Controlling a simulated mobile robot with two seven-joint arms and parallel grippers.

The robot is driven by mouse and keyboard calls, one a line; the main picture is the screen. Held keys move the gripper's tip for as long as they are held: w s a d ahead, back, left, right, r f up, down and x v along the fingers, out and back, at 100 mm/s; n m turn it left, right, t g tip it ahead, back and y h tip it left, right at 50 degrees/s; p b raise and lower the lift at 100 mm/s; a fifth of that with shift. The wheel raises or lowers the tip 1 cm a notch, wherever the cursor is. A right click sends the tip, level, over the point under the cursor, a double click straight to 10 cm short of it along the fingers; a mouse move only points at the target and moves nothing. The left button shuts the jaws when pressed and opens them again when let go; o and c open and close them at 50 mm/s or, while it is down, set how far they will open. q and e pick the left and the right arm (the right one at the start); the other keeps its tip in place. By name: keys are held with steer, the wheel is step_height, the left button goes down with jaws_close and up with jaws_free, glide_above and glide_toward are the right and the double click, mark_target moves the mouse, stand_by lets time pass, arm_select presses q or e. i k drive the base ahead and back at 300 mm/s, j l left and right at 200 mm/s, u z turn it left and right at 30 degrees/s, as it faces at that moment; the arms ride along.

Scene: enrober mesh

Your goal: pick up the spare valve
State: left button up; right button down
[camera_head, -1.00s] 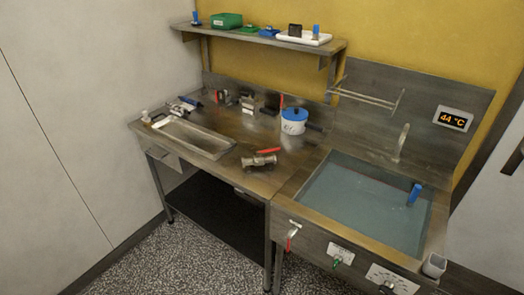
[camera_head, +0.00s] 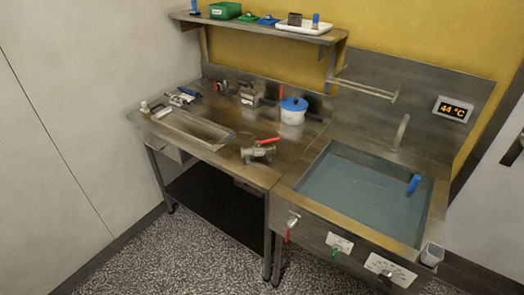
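A metal valve with a red lever (camera_head: 259,151) lies on the steel bench (camera_head: 225,165), near its front right, beside the sink. It looks like the spare valve, though no label shows. Another valve with a red lever handle (camera_head: 291,228) is fitted to the front of the sink unit. Neither of my grippers is in the picture, and nothing touches the loose valve.
A shallow steel tray (camera_head: 193,130) is at the bench's left. A white pot with a blue lid (camera_head: 293,111) stands behind the valve. The water-filled sink (camera_head: 360,195) is at right, with a blue object (camera_head: 414,184) in it. A shelf (camera_head: 260,27) overhangs the back.

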mark_target(255, 151)
steer(key=i+j+z, duration=0.1)
steer(key=i+j, duration=0.25)
steer(key=j, duration=0.3)
steer(key=i+j+z, duration=0.15)
steer(key=j, duration=0.2)
steer(key=i+j, duration=0.2)
steer(key=j, duration=0.15)
steer(key=i+j+z, duration=0.15)
steer(key=j, duration=0.2)
steer(key=i+j, duration=0.15)
steer(key=j, duration=0.2)
steer(key=i+j+z, duration=0.15)
steer(key=j, duration=0.2)
